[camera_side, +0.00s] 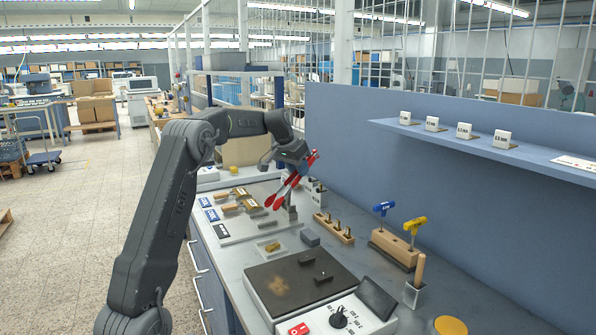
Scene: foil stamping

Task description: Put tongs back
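The tongs (284,191), with red handles, are in the middle of the picture above the back part of the workbench. They hang tilted, with their upper end to the right and their red lower ends down to the left. My gripper (292,162) is at their upper part and appears shut on them. The fingertips are small and partly hidden by the tongs. A small upright metal piece (292,212) stands just below the tongs; I cannot tell whether they touch it.
A grey board (238,230) with labelled pieces lies left of the tongs. A dark hot plate (285,288) with a knob is in front. A blue shelf (475,143) juts from the wall.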

